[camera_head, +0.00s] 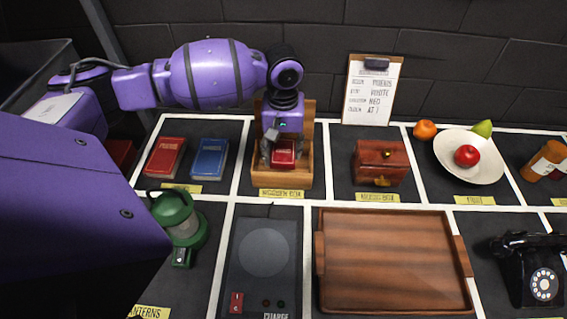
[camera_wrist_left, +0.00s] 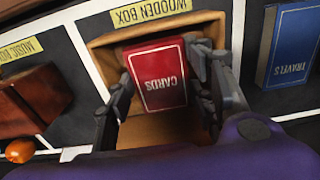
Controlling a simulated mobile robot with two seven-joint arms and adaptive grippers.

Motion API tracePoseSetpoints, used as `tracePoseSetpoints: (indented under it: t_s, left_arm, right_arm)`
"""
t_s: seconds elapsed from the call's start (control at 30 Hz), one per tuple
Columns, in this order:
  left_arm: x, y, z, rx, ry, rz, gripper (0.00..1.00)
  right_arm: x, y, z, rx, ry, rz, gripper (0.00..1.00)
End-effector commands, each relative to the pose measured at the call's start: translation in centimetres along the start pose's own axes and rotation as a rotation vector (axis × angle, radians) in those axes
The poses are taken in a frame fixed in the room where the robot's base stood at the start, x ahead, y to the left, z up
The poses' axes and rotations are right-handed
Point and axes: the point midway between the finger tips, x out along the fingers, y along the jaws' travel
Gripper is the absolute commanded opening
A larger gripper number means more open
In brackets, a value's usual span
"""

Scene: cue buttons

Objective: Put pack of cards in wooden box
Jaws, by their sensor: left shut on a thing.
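The red pack of cards (camera_wrist_left: 157,79), marked CARDS, is held between the fingers of my left gripper (camera_wrist_left: 160,95). In the head view the pack (camera_head: 284,153) shows under my left gripper (camera_head: 283,150), over the wooden box (camera_head: 296,183). The box is open, with its lid raised at the back. In the left wrist view the pack is inside the outline of the box (camera_wrist_left: 103,62); I cannot tell whether it touches the floor of the box. My right gripper is not in view.
A red book-like box (camera_head: 165,157) and a blue one (camera_head: 209,159) lie left of the wooden box. A brown music box (camera_head: 381,163) stands to the right. A green lantern (camera_head: 180,217), a dark device (camera_head: 262,265) and a wooden tray (camera_head: 392,262) are in front.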

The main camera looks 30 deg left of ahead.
Motion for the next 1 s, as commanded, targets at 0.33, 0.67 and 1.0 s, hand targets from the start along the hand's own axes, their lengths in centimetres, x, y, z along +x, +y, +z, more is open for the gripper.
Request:
tracePoseSetpoints:
  t_s: [0.33,0.67,1.0]
  left_arm:
    - [4.8,0.0,0.1,-0.001,-0.002,-0.001,0.22]
    - [5.8,0.0,-0.1,0.0,0.003,0.002,0.22]
    - [6.1,0.0,0.0,-0.001,0.002,0.001,0.68]
  right_arm:
    - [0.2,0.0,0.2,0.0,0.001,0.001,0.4]
    - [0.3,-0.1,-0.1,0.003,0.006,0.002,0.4]
    - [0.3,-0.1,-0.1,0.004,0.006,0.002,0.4]
